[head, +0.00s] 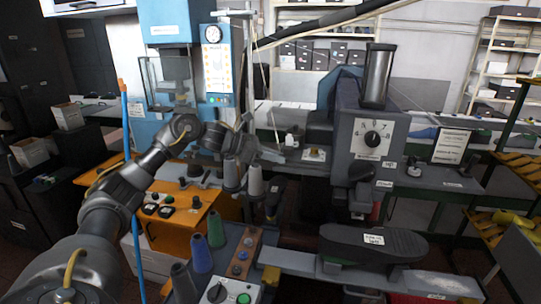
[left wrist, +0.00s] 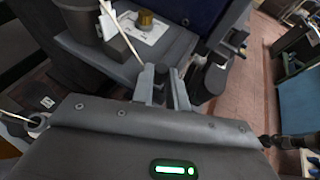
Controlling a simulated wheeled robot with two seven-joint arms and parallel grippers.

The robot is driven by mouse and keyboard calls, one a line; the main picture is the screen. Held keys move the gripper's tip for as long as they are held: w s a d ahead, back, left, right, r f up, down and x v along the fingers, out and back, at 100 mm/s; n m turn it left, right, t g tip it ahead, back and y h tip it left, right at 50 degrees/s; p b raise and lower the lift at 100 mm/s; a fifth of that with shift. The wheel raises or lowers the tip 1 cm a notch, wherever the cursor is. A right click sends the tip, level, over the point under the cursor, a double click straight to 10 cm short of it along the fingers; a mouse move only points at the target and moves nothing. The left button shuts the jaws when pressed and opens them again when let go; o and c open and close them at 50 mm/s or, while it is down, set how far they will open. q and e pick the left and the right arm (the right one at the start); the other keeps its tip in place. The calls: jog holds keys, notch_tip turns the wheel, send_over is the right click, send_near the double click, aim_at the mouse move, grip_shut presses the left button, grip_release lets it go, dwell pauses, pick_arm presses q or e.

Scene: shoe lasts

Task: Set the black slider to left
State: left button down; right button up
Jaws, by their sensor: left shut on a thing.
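My left gripper (head: 278,155) reaches in from the left to the grey machine bench in the head view. In the left wrist view my left gripper (left wrist: 165,88) has its two grey fingers close together at the bench edge. It is shut on a small dark piece, which I take to be the black slider (left wrist: 163,74). The fingers hide most of it, and its position along its travel cannot be told. My right gripper is not in view.
A brass knob (left wrist: 146,19) on a white label sits close beyond the fingers. A grey machine with a dial (head: 372,139) stands to the right. An orange cabinet (head: 180,225) lies to the left.

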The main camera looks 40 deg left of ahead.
pick_arm(q)
jog(key=c, duration=1.6)
grip_release()
jog(key=shift+a, duration=0.15)
jog(key=shift+c, duration=0.2)
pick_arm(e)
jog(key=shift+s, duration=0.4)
pick_arm(q)
jog(key=shift+s+a, duration=0.1)
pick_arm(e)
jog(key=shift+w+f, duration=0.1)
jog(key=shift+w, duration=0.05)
